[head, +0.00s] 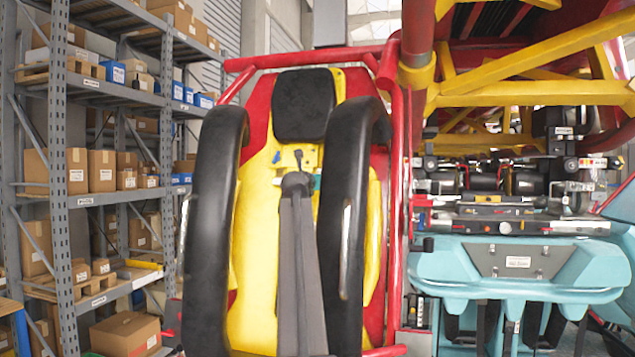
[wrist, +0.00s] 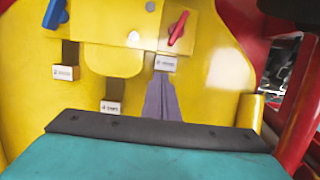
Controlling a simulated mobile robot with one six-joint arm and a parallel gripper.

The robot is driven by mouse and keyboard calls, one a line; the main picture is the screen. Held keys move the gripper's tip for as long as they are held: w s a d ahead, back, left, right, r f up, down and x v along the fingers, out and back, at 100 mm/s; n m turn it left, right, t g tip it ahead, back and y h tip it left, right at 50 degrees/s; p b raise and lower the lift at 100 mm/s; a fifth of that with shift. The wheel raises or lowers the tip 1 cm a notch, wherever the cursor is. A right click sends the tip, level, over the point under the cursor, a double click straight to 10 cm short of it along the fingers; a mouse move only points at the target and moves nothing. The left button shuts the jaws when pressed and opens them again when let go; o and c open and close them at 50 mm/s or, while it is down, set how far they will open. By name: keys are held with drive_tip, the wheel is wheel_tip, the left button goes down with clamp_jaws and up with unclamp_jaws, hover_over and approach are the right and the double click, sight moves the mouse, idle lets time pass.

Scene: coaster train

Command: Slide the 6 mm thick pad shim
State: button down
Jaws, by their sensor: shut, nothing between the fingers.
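I cannot make out a pad shim in either view. My gripper's fingers do not show in either view. In the wrist view, a teal surface (wrist: 150,161) with a dark edge strip (wrist: 150,131) fills the bottom. I cannot tell what it belongs to. Beyond it stands a yellow panel (wrist: 112,58) with a blue handle (wrist: 55,13), a red handle (wrist: 178,28) and several small white labels (wrist: 165,63). A grey-purple strap (wrist: 163,98) hangs below the red handle.
In the head view, a yellow and red seat (head: 254,260) has black padded restraints (head: 213,230) and a grey strap (head: 296,270). Teal seats (head: 480,268) and a mechanism under a yellow frame (head: 530,92) stand right. Shelves (head: 62,160) with boxes stand left.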

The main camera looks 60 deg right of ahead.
drive_tip(key=shift+a+r, duration=0.1)
drive_tip(key=shift+r, duration=0.3)
drive_tip(key=b+v, duration=0.4)
drive_tip(key=v, duration=0.9)
drive_tip(key=shift+s+a+f+b, duration=0.15)
drive_tip(key=shift+a+f+b, duration=0.1)
drive_tip(key=shift+f+b, duration=0.15)
